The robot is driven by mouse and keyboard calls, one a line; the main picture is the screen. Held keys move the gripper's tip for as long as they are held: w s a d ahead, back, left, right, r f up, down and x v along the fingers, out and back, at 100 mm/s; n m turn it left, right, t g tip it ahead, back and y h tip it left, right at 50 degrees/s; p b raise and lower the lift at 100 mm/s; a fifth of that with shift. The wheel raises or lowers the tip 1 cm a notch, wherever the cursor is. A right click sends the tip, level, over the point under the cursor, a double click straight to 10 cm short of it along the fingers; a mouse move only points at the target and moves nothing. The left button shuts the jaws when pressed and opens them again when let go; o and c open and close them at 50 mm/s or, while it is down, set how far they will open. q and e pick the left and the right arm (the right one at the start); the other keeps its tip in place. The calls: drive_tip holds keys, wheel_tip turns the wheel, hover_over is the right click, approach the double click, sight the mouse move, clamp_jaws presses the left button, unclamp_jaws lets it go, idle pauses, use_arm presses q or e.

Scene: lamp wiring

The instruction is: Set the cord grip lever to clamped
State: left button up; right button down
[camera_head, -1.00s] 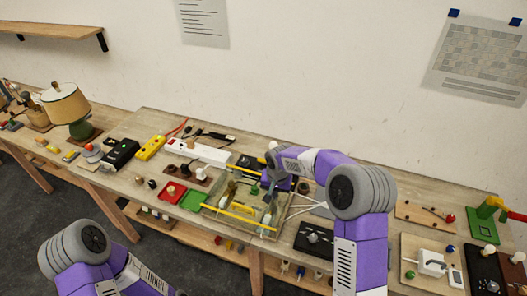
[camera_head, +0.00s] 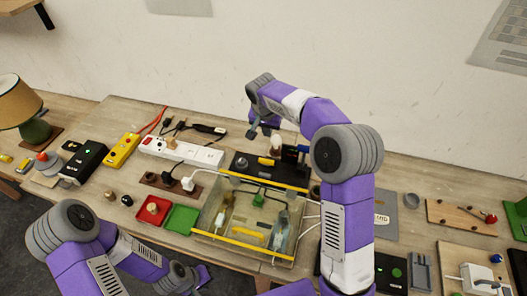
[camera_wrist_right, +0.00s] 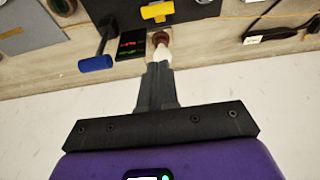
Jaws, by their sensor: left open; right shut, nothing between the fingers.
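A lever with a black stem and a blue handle (camera_wrist_right: 95,63) stands out left of my fingers in the right wrist view. A yellow handle (camera_wrist_right: 157,11) shows at the top there. I cannot tell for certain which is the cord grip lever. The yellow handle also shows in the head view (camera_head: 266,161), on a black board (camera_head: 240,163). My right gripper (camera_head: 256,133) is shut and empty, above the back of this board. In the wrist view its fingers point at a white bulb (camera_wrist_right: 161,54). My left gripper (camera_head: 203,277) is low at the bottom edge, its fingers hard to see.
A clear box with yellow edges (camera_head: 243,241) stands in front of the black board. A white power strip (camera_head: 190,152) is left of it. Red (camera_head: 153,209) and green (camera_head: 181,219) trays lie at the front. A small red-lit display (camera_wrist_right: 131,43) is beside the bulb.

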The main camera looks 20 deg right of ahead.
hover_over(268, 161)
drive_tip(key=w, duration=0.3)
drive_tip(key=f, duration=0.7)
drive_tip(key=d+f, duration=0.1)
drive_tip(key=f, duration=0.2)
drive_tip(key=shift+s+f, duration=0.25)
drive_tip(key=shift+f, duration=0.15)
drive_tip(key=shift+s+a+f+p, duration=0.15)
drive_tip(key=shift+s+a+f, duration=0.15)
drive_tip(key=shift+f, duration=0.15)
drive_tip(key=shift+s+a+f+p, duration=0.15)
drive_tip(key=shift+s+f, duration=0.15)
drive_tip(key=shift+f, duration=0.15)
drive_tip(key=shift+s+a+f, duration=0.15)
drive_tip(key=shift+s+f, duration=0.05)
drive_tip(key=shift+f, duration=0.35)
